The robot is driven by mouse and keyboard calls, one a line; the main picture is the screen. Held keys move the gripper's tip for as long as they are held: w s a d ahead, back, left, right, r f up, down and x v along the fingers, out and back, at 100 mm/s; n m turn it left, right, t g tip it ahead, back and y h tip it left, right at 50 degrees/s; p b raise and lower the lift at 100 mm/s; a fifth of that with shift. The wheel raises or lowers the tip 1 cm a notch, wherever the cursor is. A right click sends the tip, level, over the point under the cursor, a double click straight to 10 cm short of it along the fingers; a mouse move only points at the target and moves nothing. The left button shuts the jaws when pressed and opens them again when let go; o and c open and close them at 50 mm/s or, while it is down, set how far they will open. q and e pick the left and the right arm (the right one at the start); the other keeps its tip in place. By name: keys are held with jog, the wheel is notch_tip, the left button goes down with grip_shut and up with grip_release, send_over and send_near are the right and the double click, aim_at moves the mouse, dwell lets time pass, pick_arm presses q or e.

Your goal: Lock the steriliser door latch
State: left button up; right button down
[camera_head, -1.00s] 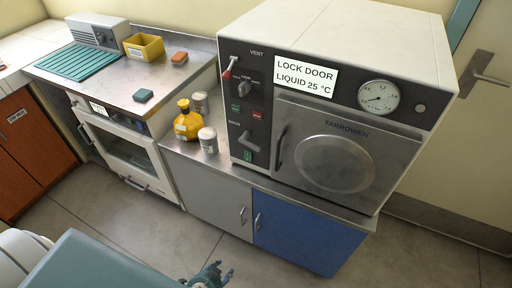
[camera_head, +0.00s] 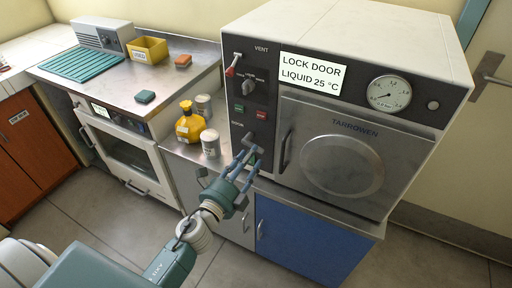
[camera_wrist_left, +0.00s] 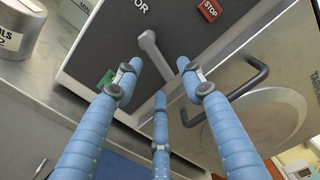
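The steriliser (camera_head: 345,30) stands on the counter with its round-panelled door (camera_head: 345,165) closed. Its display (camera_head: 310,74) reads "LOCK DOOR LIQUID 25 °C". The grey latch lever (camera_head: 251,141) is on the dark panel left of the door, partly hidden by my fingers. In the left wrist view the lever (camera_wrist_left: 152,50) slants, its lower end near my fingertips. My left gripper (camera_head: 246,160) is just in front of it. Its blue fingers are spread open (camera_wrist_left: 160,78), and no grip on the lever shows. My right gripper is not in view.
The door's bar handle (camera_head: 286,150) sits close right of the latch. A yellow bottle (camera_head: 190,124) and grey-white jars (camera_head: 210,144) stand left on the counter.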

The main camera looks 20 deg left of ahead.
pick_arm(q)
jog(key=shift+w+d, duration=0.2)
jog(key=shift+w, duration=2.1)
jog(key=shift+c, duration=0.2)
jog(key=shift+p, duration=0.3)
grip_shut()
